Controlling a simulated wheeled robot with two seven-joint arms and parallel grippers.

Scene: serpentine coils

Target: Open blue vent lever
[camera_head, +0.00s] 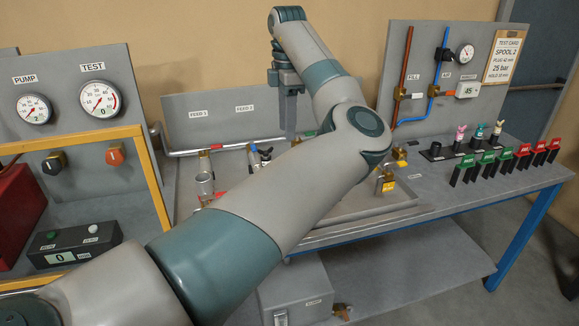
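A blue pipe (437,72) runs down the upright panel at the right, with a small brass valve (433,91) on it beside a small label. A small blue-topped fitting (254,150) stands on the bench left of my arm. I cannot tell which of these is the blue vent lever. My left arm crosses the picture from the lower left, bends up, and its wrist hangs down in front of the back panel. My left gripper (289,112) points down over the bench, apart from both; its fingertips are unclear. My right gripper is not in view.
Green clips (483,162) and red clips (538,152) line the bench's right side. A yellow frame (150,180) and a gauge panel (70,70) stand left. My arm hides much of the bench.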

